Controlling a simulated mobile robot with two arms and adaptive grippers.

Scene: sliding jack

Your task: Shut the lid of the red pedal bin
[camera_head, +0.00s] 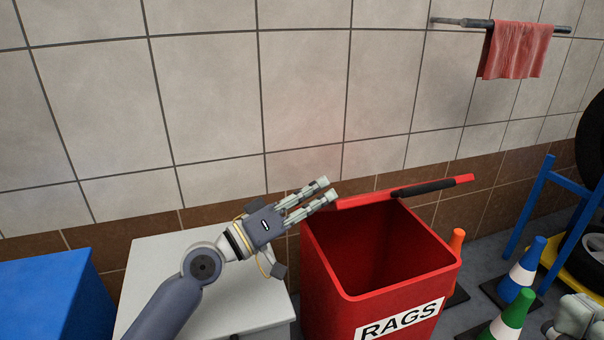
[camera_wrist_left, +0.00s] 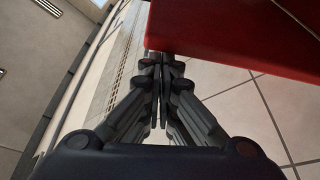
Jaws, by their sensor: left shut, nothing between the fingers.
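The red pedal bin (camera_head: 318,265) stands right of centre in the head view, with a white RAGS label on its front. Its mouth is open and the inside shows. The red lid (camera_head: 455,181) is raised at the back, seen nearly edge-on, with a black strip along it. My left gripper (camera_head: 330,188) is shut and empty, its fingertips close to the left end of the lid. In the left wrist view the shut fingertips (camera_wrist_left: 164,62) are close to a red panel of the bin (camera_wrist_left: 245,35); contact is unclear. My right gripper (camera_head: 575,316) appears partly at the lower right edge.
A pale cabinet (camera_head: 160,262) stands left of the bin under my left arm, with a blue box (camera_head: 45,295) beyond it. Orange, blue and green cones (camera_head: 512,322) stand right of the bin, near a blue rack (camera_head: 528,205) with tyres. A tiled wall is behind.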

